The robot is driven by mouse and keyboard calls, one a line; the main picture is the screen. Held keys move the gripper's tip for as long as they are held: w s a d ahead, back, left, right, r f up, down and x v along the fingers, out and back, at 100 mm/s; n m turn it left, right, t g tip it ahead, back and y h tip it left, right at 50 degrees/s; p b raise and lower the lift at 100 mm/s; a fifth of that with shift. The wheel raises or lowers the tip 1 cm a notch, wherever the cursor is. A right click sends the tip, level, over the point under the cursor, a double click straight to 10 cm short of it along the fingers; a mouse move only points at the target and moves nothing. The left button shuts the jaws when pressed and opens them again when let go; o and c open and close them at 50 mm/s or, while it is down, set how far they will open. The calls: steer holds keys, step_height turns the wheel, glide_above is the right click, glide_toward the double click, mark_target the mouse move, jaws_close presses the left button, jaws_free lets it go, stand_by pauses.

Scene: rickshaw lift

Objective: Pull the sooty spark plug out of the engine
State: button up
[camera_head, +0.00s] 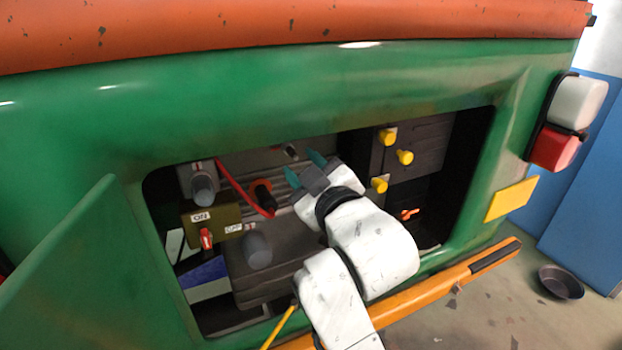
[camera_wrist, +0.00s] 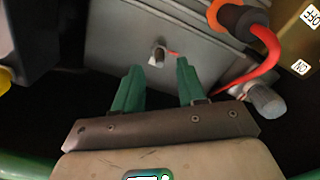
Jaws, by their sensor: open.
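The spark plug (camera_wrist: 157,54) is a small pale stub with a dark middle. It stands out from the grey engine block (camera_wrist: 110,32) in the wrist view, with a thin reddish piece beside it. It also shows small and dark in the head view (camera_head: 290,151). My gripper (camera_head: 305,168) is inside the open engine bay, its two green fingers apart and empty. In the wrist view my gripper (camera_wrist: 158,68) points at the plug, which lies between and just beyond the fingertips. I cannot tell how deep the gap to it is.
An orange and black plug cap (camera_head: 262,194) with a red cable hangs left of my gripper. An ON/OFF switch box (camera_head: 212,222) and grey knobs (camera_head: 257,250) are lower left. Yellow knobs (camera_head: 404,157) stick out at right. The green bay frame (camera_head: 482,180) surrounds my arm.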

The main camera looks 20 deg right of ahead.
mark_target(297, 159)
steer(key=shift+w, duration=2.95)
jaws_close()
steer(key=shift+s+p, duration=0.5)
steer(key=shift+s, duration=1.55)
steer(key=shift+s, duration=0.1)
steer(key=shift+s+p, duration=0.65)
steer(key=shift+s, duration=1.75)
